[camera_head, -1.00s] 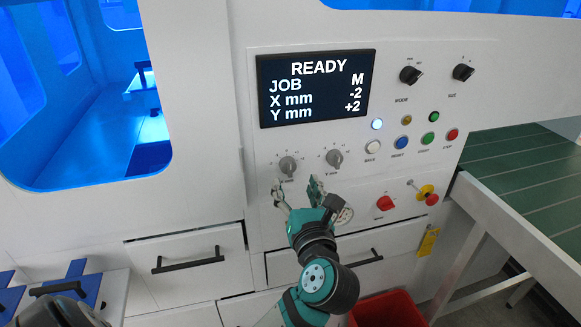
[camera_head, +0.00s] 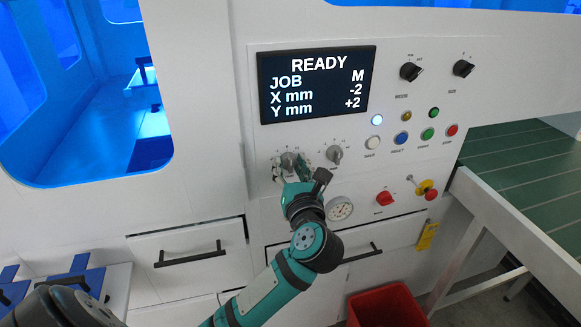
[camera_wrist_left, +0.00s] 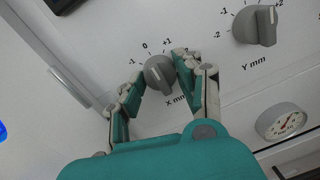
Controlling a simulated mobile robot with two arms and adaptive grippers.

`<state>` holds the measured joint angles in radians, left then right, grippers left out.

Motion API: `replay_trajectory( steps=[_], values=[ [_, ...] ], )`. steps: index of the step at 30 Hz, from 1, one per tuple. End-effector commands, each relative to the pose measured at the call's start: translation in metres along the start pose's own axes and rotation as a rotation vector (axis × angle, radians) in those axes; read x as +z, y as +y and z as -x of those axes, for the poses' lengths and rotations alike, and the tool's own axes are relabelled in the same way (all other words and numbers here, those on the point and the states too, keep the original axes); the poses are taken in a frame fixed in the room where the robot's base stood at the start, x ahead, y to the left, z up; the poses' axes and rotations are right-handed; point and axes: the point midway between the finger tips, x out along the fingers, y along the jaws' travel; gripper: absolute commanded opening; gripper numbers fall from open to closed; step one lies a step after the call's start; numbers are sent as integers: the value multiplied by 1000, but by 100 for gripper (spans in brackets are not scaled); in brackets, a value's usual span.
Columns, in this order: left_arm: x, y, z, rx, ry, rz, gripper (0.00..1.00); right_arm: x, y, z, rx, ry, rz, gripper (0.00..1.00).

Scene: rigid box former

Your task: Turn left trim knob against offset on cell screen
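The cell screen (camera_head: 315,85) reads READY, JOB M, X mm -2, Y mm +2. The left trim knob (camera_head: 288,160), grey and labelled X mm, sits below the screen; it also shows in the left wrist view (camera_wrist_left: 159,74). My left gripper (camera_head: 292,170) is at this knob. In the left wrist view its fingers (camera_wrist_left: 158,68) stand on either side of the knob; a small gap shows on the left, and contact on the right cannot be told. The knob's exact pointer setting is hard to read. My right gripper is not in view.
The Y mm knob (camera_head: 334,154) is close to the right, with a round gauge (camera_head: 340,208) below. Drawers (camera_head: 190,255) and a red bin (camera_head: 388,305) lie below.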

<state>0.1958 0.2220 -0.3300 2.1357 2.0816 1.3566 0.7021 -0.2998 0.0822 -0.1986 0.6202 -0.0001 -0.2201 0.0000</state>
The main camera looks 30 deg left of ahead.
Motion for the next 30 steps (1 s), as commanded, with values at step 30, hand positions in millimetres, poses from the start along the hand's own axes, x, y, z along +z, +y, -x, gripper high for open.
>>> replay_trajectory(
  steps=[30],
  values=[
    [6,1,1,-9,40,-464,3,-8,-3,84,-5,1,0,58]
  ],
)
